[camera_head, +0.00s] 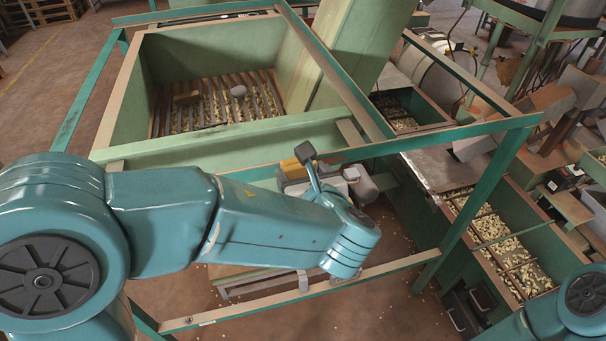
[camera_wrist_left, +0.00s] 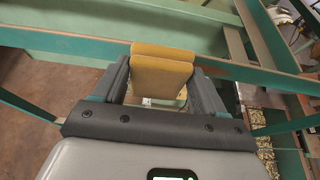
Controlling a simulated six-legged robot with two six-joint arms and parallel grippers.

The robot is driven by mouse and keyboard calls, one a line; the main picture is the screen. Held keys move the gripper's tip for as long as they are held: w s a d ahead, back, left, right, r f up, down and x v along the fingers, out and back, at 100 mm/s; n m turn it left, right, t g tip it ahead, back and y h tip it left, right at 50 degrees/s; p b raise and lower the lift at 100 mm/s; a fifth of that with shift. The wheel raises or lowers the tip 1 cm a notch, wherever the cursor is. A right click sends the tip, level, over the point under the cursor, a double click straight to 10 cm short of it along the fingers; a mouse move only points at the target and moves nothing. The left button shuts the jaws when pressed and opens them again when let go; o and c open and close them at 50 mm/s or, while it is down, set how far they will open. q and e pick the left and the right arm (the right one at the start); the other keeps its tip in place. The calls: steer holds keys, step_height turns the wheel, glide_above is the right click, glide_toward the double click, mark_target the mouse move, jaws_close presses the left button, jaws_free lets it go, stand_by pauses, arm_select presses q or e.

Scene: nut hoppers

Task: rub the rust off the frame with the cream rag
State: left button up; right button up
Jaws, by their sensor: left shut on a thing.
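My left gripper (camera_head: 294,174) is shut on a folded ochre-yellow cloth, the rag (camera_head: 290,165). In the left wrist view the rag (camera_wrist_left: 162,70) stands between the two dark fingers of the gripper (camera_wrist_left: 160,86). The green frame (camera_head: 440,140) has brownish, rusty-looking edges along its bars. The rag is close to a front bar of the frame, which passes behind it in the left wrist view (camera_wrist_left: 60,41). I cannot tell whether they touch. My left forearm hides part of the frame. My right gripper is out of view; only part of my right arm shows at lower right.
A green hopper (camera_head: 120,110) with a slatted grate and a pale lump (camera_head: 239,91) stands inside the frame. A trough of nuts (camera_head: 500,245) lies to the right. A lower frame bar (camera_head: 230,308) crosses below my left arm. Bare floor (camera_head: 35,110) shows at left.

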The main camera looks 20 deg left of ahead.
arm_select(q)
steer(key=shift+w+a+r, duration=0.1)
steer(key=shift+w+a, duration=0.1)
steer(key=shift+a, duration=0.05)
steer(key=shift+w+a, duration=0.1)
steer(key=shift+w, duration=0.2)
steer(key=shift+a, duration=0.1)
steer(key=shift+w+d+p, duration=0.35)
steer(key=shift+w+d, duration=0.4)
steer(key=shift+d, duration=0.35)
steer(key=shift+w+d+p, duration=0.3)
steer(key=shift+w+d, duration=0.5)
steer(key=shift+d, duration=0.3)
steer(key=shift+w+d+p, duration=0.35)
steer(key=shift+w+d, duration=0.4)
steer(key=shift+d, duration=0.35)
steer(key=shift+w+d+r+p, duration=0.1)
steer(key=shift+w+d+p, duration=0.25)
steer(key=shift+d, duration=0.2)
steer(key=shift+w+d+p, duration=0.2)
steer(key=shift+w+d, duration=0.2)
steer(key=shift+d, duration=0.2)
steer(key=shift+w+d+p, duration=0.2)
steer(key=shift+w+d, duration=0.15)
steer(key=shift+d, duration=0.2)
steer(key=shift+a, duration=0.1)
